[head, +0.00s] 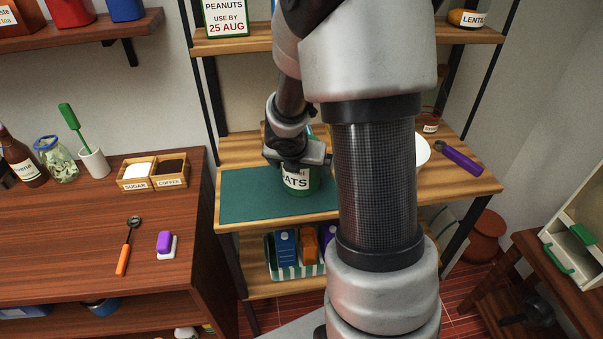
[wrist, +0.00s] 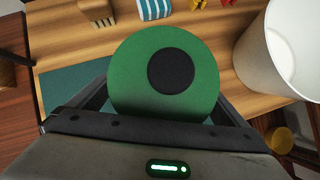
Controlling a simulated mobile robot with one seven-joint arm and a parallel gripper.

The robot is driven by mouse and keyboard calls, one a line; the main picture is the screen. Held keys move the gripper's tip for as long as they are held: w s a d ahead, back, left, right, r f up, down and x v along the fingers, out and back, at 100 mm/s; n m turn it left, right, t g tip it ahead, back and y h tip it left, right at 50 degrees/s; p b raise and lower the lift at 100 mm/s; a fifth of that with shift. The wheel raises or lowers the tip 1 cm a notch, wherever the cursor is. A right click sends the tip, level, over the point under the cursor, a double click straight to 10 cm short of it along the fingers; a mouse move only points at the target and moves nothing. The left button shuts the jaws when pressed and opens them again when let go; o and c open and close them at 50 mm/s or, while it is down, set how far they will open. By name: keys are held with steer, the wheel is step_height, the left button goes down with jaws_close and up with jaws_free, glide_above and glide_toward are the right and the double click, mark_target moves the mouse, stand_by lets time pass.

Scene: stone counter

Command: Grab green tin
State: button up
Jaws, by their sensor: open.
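The green tin (head: 302,184), with a white label ending in "ATS", stands upright on a dark green mat (head: 245,200) on the wooden shelf. Its round green lid with a black disc shows from above in the wrist view (wrist: 208,75). My gripper (head: 298,160) is at the tin's top in the head view. In the wrist view the open fingers lie either side of the tin's near part, partly hidden under the lid. I cannot tell whether they touch the tin. My arm hides the tin's right surroundings in the head view.
A white round container (wrist: 290,45) stands close to the right of the tin. It also shows partly behind my arm in the head view (head: 423,150). A purple-handled tool (head: 461,160) lies farther right. The mat's left part is clear.

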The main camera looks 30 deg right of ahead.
steer(key=c, duration=1.4)
steer(key=shift+r, duration=0.15)
steer(key=shift+c, duration=0.6)
